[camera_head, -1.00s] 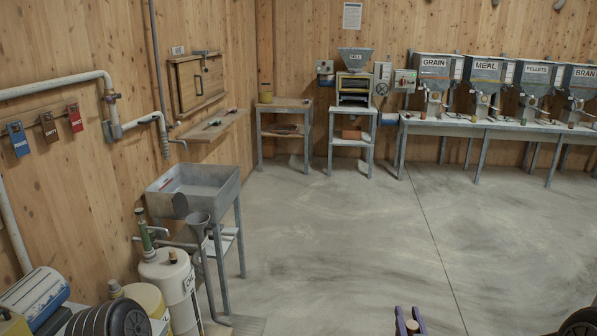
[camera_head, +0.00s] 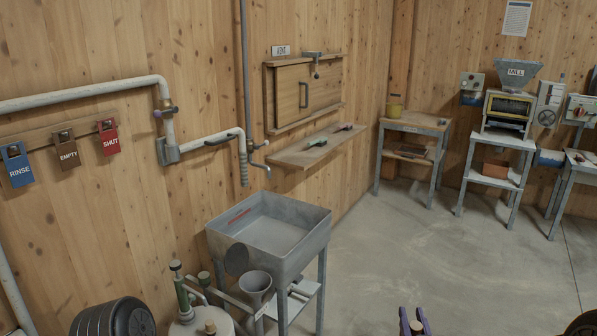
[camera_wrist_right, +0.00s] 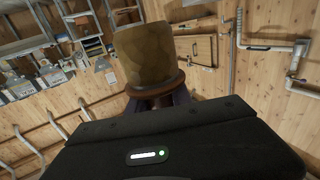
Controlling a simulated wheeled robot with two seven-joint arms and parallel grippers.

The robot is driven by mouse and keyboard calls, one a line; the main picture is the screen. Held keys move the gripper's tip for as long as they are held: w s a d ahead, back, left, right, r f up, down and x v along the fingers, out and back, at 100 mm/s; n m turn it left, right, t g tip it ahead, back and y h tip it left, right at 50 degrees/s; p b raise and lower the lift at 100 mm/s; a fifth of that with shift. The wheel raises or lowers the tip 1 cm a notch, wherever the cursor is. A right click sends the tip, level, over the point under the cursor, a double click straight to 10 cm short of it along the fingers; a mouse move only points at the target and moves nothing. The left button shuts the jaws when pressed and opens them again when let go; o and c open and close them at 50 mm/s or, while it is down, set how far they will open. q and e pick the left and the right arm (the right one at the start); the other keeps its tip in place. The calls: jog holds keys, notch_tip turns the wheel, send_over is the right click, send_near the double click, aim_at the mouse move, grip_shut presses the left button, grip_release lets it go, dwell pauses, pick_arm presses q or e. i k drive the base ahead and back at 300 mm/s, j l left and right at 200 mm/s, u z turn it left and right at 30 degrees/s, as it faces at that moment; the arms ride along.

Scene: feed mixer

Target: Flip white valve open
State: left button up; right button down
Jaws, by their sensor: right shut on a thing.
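A white pipe (camera_head: 80,98) runs along the left wall and bends down past a small fitting with purplish ends (camera_head: 166,112). A dark lever (camera_head: 222,140) lies along its lower run, near the hose end. I cannot tell which fitting is the white valve. The pipework also shows at the right of the right wrist view (camera_wrist_right: 299,70). My right gripper (camera_head: 415,322) is at the bottom edge, far from the pipe. Its purple fingers are shut on a brownish cylinder, which shows large in the wrist view (camera_wrist_right: 146,55) above a brown ring. My left gripper is not in view.
Blue, brown and red tags (camera_head: 67,154) hang left of the pipe. A metal sink (camera_head: 300,262) stands below, with a funnel (camera_head: 255,283) and a canister (camera_head: 195,325) in front. A wall shelf (camera_head: 290,155) juts out. The floor right of the sink is clear.

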aim_at(256, 147)
jog(key=i+l+u, duration=0.65)
jog(key=i+l, duration=0.15)
jog(key=i+l+z, duration=0.2)
jog(key=i+l, duration=0.65)
jog(key=l, duration=0.3)
jog(key=i+l+z, duration=0.15)
jog(key=i+l, duration=0.75)
jog(key=l, duration=0.15)
